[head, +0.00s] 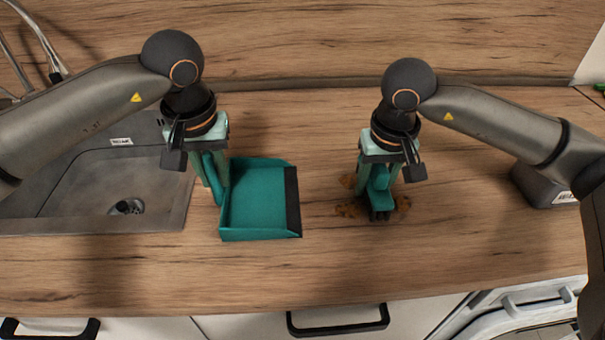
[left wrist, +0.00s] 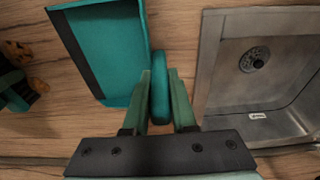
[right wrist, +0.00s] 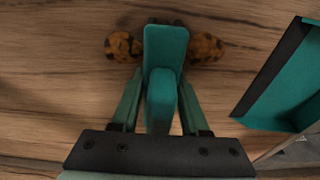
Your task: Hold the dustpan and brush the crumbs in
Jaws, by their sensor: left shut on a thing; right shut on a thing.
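The teal dustpan (head: 258,200) lies on the counter with its dark lip facing right. My left gripper (head: 215,190) is shut on its handle (left wrist: 160,88), at the pan's left side. My right gripper (head: 378,190) is shut on the teal brush (right wrist: 165,55), held upright with dark bristles down at the counter. Brown crumbs (head: 350,209) lie around the brush, with more to its right (head: 403,203). In the right wrist view crumbs (right wrist: 122,46) show on both sides of the brush head. The pan's inside looks empty. Some crumbs are hidden behind the brush.
A steel sink (head: 110,190) is set into the counter left of the dustpan. Bare wooden counter (head: 325,150) lies between pan and brush. A grey object (head: 540,185) stands at the right. The splashback rises behind, and drawers with dark handles (head: 338,325) are below the front edge.

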